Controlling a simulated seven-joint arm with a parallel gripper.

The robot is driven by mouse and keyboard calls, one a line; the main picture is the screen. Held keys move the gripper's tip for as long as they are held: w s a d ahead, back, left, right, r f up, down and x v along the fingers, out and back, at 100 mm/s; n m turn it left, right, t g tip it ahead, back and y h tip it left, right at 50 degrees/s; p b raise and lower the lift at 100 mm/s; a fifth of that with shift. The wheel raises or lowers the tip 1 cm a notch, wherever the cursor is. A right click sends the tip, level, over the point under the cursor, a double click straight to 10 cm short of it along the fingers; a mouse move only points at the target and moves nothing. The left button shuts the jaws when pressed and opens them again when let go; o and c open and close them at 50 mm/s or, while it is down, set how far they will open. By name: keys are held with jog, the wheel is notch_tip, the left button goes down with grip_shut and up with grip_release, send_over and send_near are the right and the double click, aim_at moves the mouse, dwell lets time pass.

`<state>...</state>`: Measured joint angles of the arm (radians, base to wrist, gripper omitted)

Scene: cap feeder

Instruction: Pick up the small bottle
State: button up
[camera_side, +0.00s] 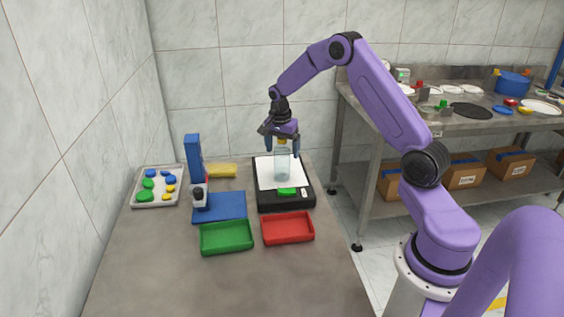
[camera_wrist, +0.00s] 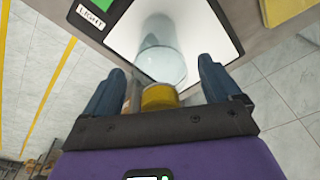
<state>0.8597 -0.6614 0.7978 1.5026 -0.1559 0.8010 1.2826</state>
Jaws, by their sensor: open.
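The small bottle (camera_side: 282,163) is clear with a yellow cap and stands upright on the white panel of a black light box (camera_side: 286,200). In the wrist view the bottle (camera_wrist: 162,55) shows with its yellow cap (camera_wrist: 159,97) close to my gripper. My gripper (camera_side: 282,147) is above the light box, pointing down, with its blue fingers on either side of the bottle's top. In the wrist view the fingers of my gripper (camera_wrist: 160,80) are spread apart, with gaps on both sides of the cap. Whether either finger touches the bottle is not clear.
A green tray (camera_side: 227,238) and a red tray (camera_side: 288,228) lie in front. A blue upright device (camera_side: 194,155) with a blue base (camera_side: 222,207) stands left. A grey tray (camera_side: 158,200) holds several coloured caps. A yellow block (camera_side: 222,170) lies behind. The table's front is clear.

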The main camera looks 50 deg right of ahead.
grip_shut()
jog(key=shift+r, duration=0.1)
